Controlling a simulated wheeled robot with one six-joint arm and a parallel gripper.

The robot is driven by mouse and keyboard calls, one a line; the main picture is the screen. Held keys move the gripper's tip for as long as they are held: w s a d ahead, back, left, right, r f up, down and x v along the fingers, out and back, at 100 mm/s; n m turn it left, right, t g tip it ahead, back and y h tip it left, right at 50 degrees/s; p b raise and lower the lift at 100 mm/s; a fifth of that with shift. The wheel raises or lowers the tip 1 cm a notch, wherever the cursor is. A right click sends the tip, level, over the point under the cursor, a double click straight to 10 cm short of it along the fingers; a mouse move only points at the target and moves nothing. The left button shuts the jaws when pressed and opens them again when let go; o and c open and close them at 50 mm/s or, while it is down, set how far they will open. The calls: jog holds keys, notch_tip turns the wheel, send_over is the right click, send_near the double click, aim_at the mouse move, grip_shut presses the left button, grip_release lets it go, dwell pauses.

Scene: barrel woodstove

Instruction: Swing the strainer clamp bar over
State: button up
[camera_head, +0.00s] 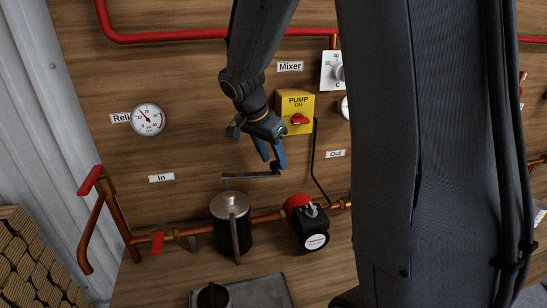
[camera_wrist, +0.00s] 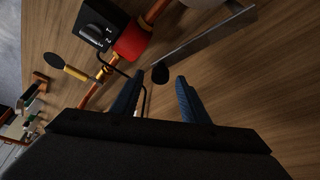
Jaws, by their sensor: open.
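The strainer (camera_head: 229,233) is a dark cylinder with a pale metal lid, in the pipe run low on the wooden wall. A flat grey bar, apparently the clamp bar (camera_head: 245,177), lies roughly level above the lid. A black knob (camera_head: 276,168) is at its right end. The bar also shows in the wrist view (camera_wrist: 212,37), with its knob (camera_wrist: 160,73). My gripper (camera_head: 272,163) has blue fingers, open and pointing down at the knob. In the wrist view the knob appears between and just beyond the fingertips (camera_wrist: 155,80); contact cannot be told.
A black pump with a red body (camera_head: 298,207) is right of the strainer. A yellow pump switch (camera_head: 295,112) is close behind my wrist. A red-handled valve (camera_head: 157,242) is at left. A grey tray (camera_head: 262,290) lies below. My arm hides much of the right side.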

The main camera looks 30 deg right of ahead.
jog(key=shift+d+f, duration=0.15)
jog(key=shift+f, duration=0.35)
jog(key=shift+c, duration=0.2)
grip_shut()
